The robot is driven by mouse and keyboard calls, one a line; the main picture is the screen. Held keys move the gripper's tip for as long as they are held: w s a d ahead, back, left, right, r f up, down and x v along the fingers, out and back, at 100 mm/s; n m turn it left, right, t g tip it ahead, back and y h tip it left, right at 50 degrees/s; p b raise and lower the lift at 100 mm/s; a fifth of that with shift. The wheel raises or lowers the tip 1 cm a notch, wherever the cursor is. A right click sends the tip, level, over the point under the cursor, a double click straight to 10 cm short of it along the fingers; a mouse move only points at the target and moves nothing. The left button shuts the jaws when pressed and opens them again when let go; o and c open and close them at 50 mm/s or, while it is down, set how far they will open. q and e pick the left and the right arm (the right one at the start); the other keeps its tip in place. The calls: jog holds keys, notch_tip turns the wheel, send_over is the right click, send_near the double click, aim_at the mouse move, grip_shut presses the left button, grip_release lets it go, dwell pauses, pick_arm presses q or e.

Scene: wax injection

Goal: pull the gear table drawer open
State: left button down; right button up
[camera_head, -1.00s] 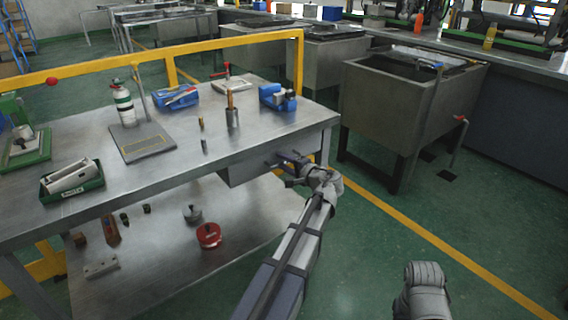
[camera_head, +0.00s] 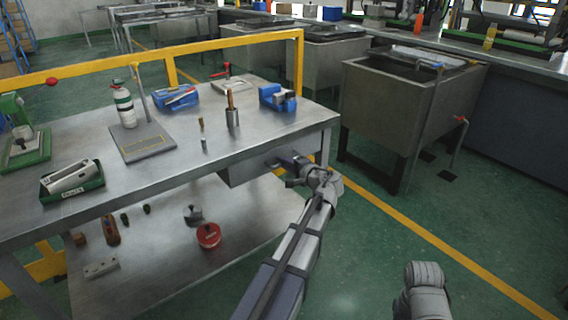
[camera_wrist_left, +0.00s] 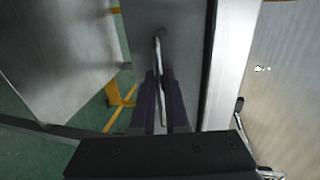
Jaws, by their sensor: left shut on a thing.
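The gear table (camera_head: 95,178) is a grey metal bench on the left in the head view. Its grey drawer (camera_head: 236,174) hangs under the tabletop near the right corner. It looks shut or nearly so. My left gripper (camera_head: 281,157) is at the drawer front. In the left wrist view its two dark fingers (camera_wrist_left: 159,78) are closed on a thin metal drawer handle (camera_wrist_left: 158,52), which runs between them from the drawer face. My right gripper is not in view.
A red round item (camera_head: 208,236) lies on the lower shelf. A metal sink (camera_head: 385,108) stands right. Green floor before the table is open.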

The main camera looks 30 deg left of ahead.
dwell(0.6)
pick_arm(q)
jog(key=f+v, duration=0.2)
jog(key=v, duration=0.7)
jog(key=f+v, duration=0.2)
jog(key=v, duration=0.7)
jog(key=shift+s+d, duration=0.3)
jog(key=shift+d, duration=0.3)
jog(key=c, duration=0.9)
grip_release()
